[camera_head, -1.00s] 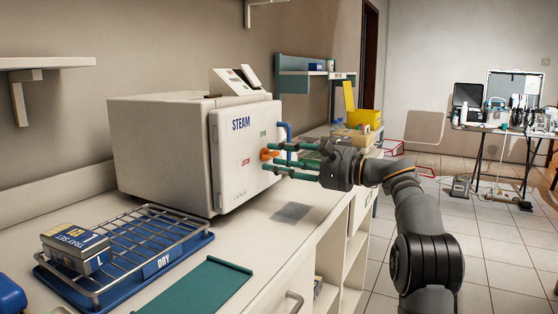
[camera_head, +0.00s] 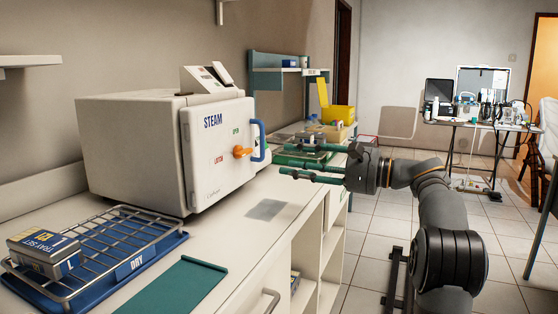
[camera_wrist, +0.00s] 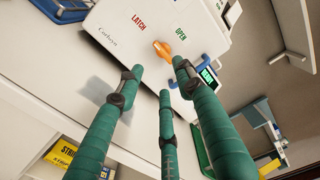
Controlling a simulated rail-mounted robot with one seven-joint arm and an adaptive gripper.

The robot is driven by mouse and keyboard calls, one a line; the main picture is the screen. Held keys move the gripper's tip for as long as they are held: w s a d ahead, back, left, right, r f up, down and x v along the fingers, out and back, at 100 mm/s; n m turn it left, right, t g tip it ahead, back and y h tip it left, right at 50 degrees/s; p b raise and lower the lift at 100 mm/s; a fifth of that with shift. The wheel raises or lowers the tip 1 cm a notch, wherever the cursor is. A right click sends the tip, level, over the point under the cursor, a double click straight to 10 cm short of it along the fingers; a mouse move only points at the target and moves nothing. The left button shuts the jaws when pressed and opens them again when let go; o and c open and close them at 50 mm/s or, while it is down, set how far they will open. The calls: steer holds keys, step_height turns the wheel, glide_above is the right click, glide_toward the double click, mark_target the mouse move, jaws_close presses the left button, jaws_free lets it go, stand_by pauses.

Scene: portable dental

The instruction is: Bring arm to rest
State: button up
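My gripper (camera_head: 290,162) has three green fingers, spread apart with nothing between them. In the head view it is above the counter, to the right of the white steam sterilizer (camera_head: 135,140), fingers pointing left. The sterilizer's door (camera_head: 215,175) is closed or nearly so and carries an orange latch handle (camera_head: 242,152) and a blue pull handle (camera_head: 260,140). In the wrist view, the fingertips (camera_wrist: 158,80) appear below the orange latch (camera_wrist: 163,49), with OPEN and LATCH lettering on the door. No finger visibly holds the latch.
A blue DRY tray with a wire rack (camera_head: 150,262) holds a boxed tray set (camera_head: 43,250). A green mat (camera_head: 180,290) lies in front. A yellow box (camera_head: 340,115) stands farther back. Tiled floor (camera_head: 375,245) is open to the right, with an equipment table (camera_head: 470,125) beyond.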

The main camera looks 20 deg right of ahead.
mark_target(246, 155)
steer(key=shift+s+d, duration=0.25)
steer(key=x, duration=1.2)
stand_by(0.3)
